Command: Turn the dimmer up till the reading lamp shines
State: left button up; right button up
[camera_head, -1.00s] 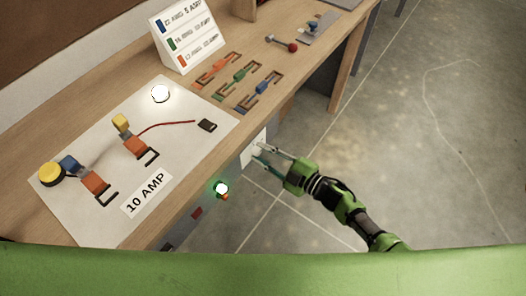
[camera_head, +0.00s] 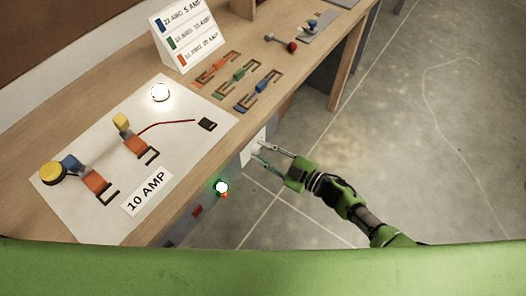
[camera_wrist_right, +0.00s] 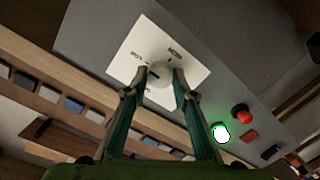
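The dimmer is a white plate (camera_wrist_right: 188,52) with a round pale knob (camera_wrist_right: 162,73) on the bench's front face; the plate also shows in the head view (camera_head: 248,150). My right gripper (camera_wrist_right: 161,76) has its fingertips on both sides of the knob and seems shut on it; exact contact is partly hidden. In the head view my right gripper (camera_head: 258,152) reaches the plate from the right. My left gripper is not in view.
A green-lit button (camera_head: 221,187) and a red button (camera_wrist_right: 241,114) sit on the front panel beside the dimmer. The bench top holds the white board (camera_head: 185,100), coloured clips (camera_head: 238,77) and a label stand (camera_head: 187,38). The floor at the right is clear.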

jog(key=shift+o, duration=1.4)
jog(key=shift+d, duration=0.1)
jog(key=v, duration=1.2)
jog(key=shift+f, duration=0.1)
